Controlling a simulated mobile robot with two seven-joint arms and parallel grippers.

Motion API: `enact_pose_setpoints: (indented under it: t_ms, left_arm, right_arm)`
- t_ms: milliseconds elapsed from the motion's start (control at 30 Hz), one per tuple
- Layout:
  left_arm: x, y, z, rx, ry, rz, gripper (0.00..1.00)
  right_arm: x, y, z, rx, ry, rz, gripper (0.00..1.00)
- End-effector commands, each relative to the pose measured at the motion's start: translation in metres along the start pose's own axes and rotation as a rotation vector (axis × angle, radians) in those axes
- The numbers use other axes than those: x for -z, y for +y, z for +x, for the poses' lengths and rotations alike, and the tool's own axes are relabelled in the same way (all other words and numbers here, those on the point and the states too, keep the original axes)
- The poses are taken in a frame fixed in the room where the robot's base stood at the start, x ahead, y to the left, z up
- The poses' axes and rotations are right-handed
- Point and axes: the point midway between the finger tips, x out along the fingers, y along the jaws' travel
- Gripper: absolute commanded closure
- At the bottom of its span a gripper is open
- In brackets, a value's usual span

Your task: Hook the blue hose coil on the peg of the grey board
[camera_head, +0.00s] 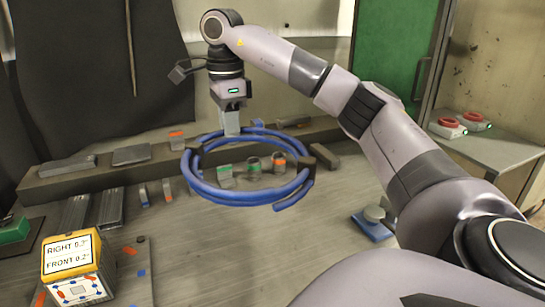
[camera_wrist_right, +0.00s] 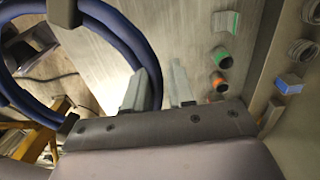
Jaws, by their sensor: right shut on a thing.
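The blue hose coil (camera_head: 245,197) hangs in the air as a ring with dark bands, roughly level, over the workbench in the head view. My right gripper (camera_head: 232,128) points down and is shut on the far side of the ring. In the right wrist view the coil (camera_wrist_right: 137,38) fills the upper left, and its hose runs between the fingers of my right gripper (camera_wrist_right: 157,80). I cannot make out the grey board or its peg in either view. My left gripper is not in view.
A dark ledge (camera_head: 70,183) with small parts runs along the back of the bench. A yellow-topped labelled box (camera_head: 72,254) stands front left. A blue-based object (camera_head: 372,226) sits right of the coil. A side table (camera_head: 490,150) carries red-and-white items. A green panel (camera_head: 392,55) stands behind.

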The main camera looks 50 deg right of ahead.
Motion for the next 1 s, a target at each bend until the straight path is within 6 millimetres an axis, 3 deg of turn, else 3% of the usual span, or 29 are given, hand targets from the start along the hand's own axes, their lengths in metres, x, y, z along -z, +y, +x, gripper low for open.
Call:
enact_pose_setpoints:
  t_ms: [267,367,800,1000]
  left_arm:
    - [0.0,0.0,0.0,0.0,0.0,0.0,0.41]
    - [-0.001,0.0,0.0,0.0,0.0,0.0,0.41]
    - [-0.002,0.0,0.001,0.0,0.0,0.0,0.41]
    - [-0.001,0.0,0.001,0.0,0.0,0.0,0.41]
  right_arm:
    - [0.0,0.0,0.0,0.0,-0.001,0.003,1.0]
    - [0.001,0.0,0.009,-0.002,0.002,0.002,1.0]
    - [0.001,0.001,0.116,-0.005,0.003,0.001,1.0]
    - [0.0,0.001,0.15,-0.003,0.001,0.001,1.0]
